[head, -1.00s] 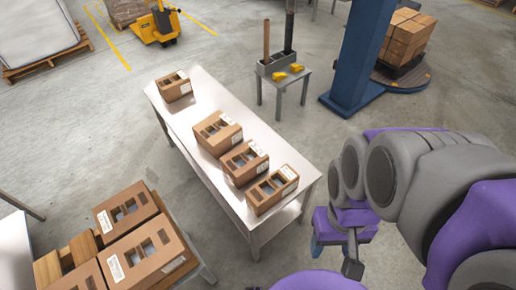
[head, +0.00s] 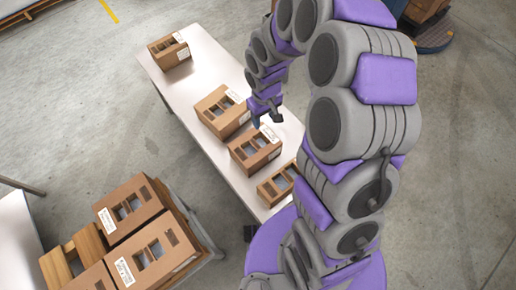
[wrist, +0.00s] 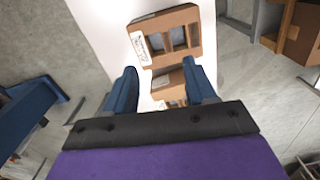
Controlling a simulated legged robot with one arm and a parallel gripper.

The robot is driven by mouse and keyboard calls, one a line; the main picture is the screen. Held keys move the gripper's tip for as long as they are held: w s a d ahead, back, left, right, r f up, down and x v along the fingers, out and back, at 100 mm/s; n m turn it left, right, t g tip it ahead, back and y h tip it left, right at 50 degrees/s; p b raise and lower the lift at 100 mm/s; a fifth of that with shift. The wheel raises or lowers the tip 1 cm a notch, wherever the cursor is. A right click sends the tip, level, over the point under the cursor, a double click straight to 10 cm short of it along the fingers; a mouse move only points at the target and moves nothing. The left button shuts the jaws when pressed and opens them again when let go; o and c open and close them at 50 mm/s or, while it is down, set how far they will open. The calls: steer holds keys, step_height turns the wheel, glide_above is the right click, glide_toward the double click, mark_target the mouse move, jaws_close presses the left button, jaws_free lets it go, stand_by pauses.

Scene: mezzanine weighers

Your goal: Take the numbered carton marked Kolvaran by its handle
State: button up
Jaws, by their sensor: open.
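Several brown cartons with cut-out tops and white labels stand on a long pale table (head: 190,92): a far one (head: 169,54), a second (head: 221,113), a third (head: 254,152) and a near one (head: 275,188) partly hidden by my arm. The label print is too small to read, so I cannot tell which is marked Kolvaran. My gripper (head: 267,112) is open and empty, above the table by the second and third cartons. In the wrist view one carton (wrist: 165,57) lies beyond the fingertips, and another (wrist: 168,84) shows between the fingers of my gripper (wrist: 163,88).
More cartons with cut-outs (head: 128,208) are stacked at the lower left, beside a pale table edge (head: 15,245). A blue-based stand with cartons (head: 435,40) is at the top right. Open concrete floor (head: 90,110) lies left of the long table.

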steer(key=w+a+f, duration=0.3)
steer(key=a+f, duration=0.2)
steer(key=f, duration=0.2)
steer(key=n, duration=0.1)
glide_toward(255, 144)
steer(key=f+b, duration=0.1)
steer(key=f, duration=0.1)
steer(key=a+f+b, duration=0.1)
steer(key=f, duration=0.2)
steer(key=shift+s+a, duration=0.1)
steer(key=shift+a, duration=0.05)
steer(key=shift+f, duration=0.3)
steer(key=shift+d+f, duration=0.25)
steer(key=shift+d, duration=0.6)
steer(key=f+b, duration=0.1)
steer(key=f, duration=0.3)
steer(key=shift+a+f+b, duration=0.15)
steer(key=shift+a+b, duration=0.05)
steer(key=shift+b, duration=0.15)
steer(key=shift+a+f, duration=0.3)
steer(key=shift+a, duration=0.1)
steer(key=shift+d+r, duration=0.15)
steer(key=shift+d, duration=0.5)
steer(key=c, duration=0.7)
steer(key=shift+a, duration=0.5)
jaws_close()
steer(key=shift+d, duration=0.1)
steer(key=shift+d, duration=0.15)
